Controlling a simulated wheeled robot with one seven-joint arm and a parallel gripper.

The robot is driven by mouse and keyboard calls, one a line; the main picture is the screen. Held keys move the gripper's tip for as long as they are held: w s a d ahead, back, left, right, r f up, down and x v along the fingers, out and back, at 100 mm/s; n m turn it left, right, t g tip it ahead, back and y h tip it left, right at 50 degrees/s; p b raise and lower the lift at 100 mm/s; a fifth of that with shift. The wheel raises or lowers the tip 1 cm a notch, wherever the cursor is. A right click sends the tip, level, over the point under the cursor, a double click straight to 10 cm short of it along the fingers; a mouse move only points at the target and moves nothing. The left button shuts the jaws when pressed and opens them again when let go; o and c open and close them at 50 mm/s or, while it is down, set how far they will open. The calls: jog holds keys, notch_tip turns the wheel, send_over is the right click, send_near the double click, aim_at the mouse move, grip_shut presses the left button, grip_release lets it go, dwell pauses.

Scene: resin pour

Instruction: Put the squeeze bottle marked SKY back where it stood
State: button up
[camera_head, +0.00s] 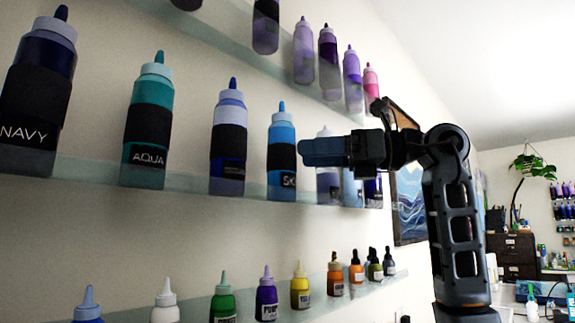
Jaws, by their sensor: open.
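The squeeze bottle marked SKY (281,135) is blue with a black band and a blue pointed tip. It stands upright on the middle glass shelf (195,183), between a dark-blue bottle (229,171) and a pale-capped bottle (328,182). Only the letters "SK" show on its band. My gripper (312,151) is open, with its fingers pointing left at the height of the band, just right of the bottle in the picture. The near finger hides the far one and part of the pale-capped bottle. I cannot tell whether a finger touches the SKY bottle.
The AQUA (151,118) and NAVY (43,90) bottles stand further left on the same shelf. Purple and pink bottles (330,62) stand on the shelf above, and small dropper bottles (300,288) on the one below. A framed picture (409,200) hangs behind my arm.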

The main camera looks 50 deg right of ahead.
jog(key=shift+b+v, duration=0.4)
jog(key=shift+v, duration=1.65)
